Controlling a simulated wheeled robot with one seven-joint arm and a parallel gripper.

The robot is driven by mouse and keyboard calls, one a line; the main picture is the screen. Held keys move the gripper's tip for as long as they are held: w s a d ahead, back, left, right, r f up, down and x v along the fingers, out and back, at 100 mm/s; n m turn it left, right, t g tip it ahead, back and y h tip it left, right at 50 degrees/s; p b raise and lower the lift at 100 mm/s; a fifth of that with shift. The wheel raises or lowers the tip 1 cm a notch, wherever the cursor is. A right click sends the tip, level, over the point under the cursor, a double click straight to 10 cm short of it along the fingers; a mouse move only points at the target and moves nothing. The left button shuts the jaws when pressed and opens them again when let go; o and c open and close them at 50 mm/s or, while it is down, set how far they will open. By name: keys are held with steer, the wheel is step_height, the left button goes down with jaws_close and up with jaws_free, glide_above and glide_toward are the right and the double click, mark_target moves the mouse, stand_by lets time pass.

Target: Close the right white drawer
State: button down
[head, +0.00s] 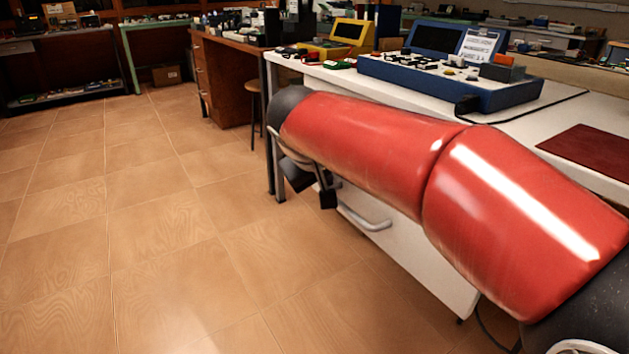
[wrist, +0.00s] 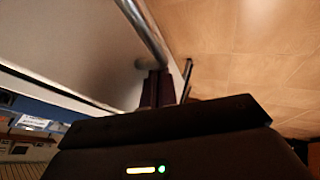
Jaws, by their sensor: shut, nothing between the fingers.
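The white drawer (head: 425,262) is under the white tabletop at the right of the head view, with a pale bar handle (head: 364,216) on its front. My red arm hides its upper part, so I cannot tell how far it stands out. My gripper (head: 318,190) is near the handle's left end, shut and empty. In the wrist view the dark fingers (wrist: 168,84) are beside the handle (wrist: 143,28), close to the white front (wrist: 75,40). I cannot tell whether they touch.
A blue instrument box (head: 450,82), a yellow device (head: 340,38) and a dark red mat (head: 592,154) lie on the white tabletop (head: 520,118). A table leg (head: 277,165) stands just left of my gripper. A stool (head: 254,100) is behind. The tiled floor at left is clear.

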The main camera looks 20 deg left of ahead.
steer(key=shift+w+d, duration=0.1)
stand_by(0.3)
steer(key=w+d+p, duration=0.2)
steer(key=w+d, duration=0.3)
steer(key=w, duration=0.1)
steer(key=w+d+p, duration=0.3)
steer(key=w+d, duration=0.2)
steer(key=w, duration=0.1)
steer(key=w+d+p, duration=0.2)
steer(key=w+d, duration=0.3)
steer(key=w, duration=0.1)
steer(key=shift+w+d+p, duration=0.15)
steer(key=shift+d+p, duration=0.15)
steer(key=shift+d, duration=0.05)
